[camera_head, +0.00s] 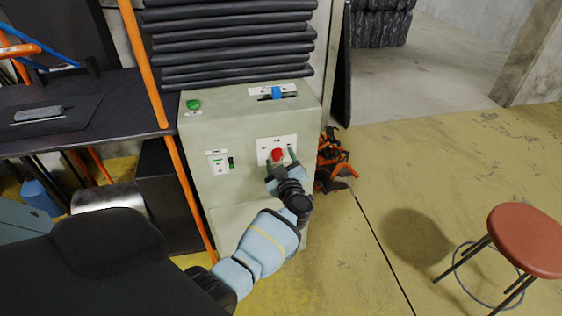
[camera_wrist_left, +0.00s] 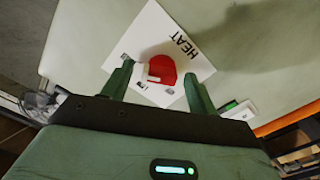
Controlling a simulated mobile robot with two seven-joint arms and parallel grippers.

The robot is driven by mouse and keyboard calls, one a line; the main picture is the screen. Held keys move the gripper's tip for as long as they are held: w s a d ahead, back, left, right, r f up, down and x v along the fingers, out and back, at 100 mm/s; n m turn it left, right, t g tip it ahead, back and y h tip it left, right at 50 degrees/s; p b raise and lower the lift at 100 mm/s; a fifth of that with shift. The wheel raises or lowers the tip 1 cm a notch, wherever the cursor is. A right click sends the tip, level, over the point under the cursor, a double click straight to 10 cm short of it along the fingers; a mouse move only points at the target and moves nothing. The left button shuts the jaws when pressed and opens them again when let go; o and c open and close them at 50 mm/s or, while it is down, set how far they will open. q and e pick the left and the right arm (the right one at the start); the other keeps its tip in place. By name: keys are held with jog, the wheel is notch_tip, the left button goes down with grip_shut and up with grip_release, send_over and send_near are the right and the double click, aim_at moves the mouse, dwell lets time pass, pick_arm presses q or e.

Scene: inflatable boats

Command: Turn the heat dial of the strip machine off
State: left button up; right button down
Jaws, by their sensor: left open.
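The strip machine (camera_head: 233,122) is a pale green-grey cabinet left of centre in the head view. Its red heat dial (camera_head: 277,155) sits on a white plate (camera_head: 288,142) on the front face. In the left wrist view the round red dial (camera_wrist_left: 162,68) has a white pointer part on its left side, beside the word HEAT on the plate (camera_wrist_left: 150,28). My left gripper (camera_wrist_left: 158,72) is open, with one green finger on each side of the dial. I cannot tell whether the fingers touch it. The marks around the dial are too small to read.
The machine also carries a green button (camera_head: 193,104), a blue slider (camera_head: 276,92) and a small green switch (camera_head: 231,162). An orange pole (camera_head: 150,70) leans at its left, by a dark workbench (camera_head: 70,115). A red stool (camera_head: 527,240) stands right on open yellow floor.

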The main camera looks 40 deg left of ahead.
pick_arm(q)
jog(key=c, duration=1)
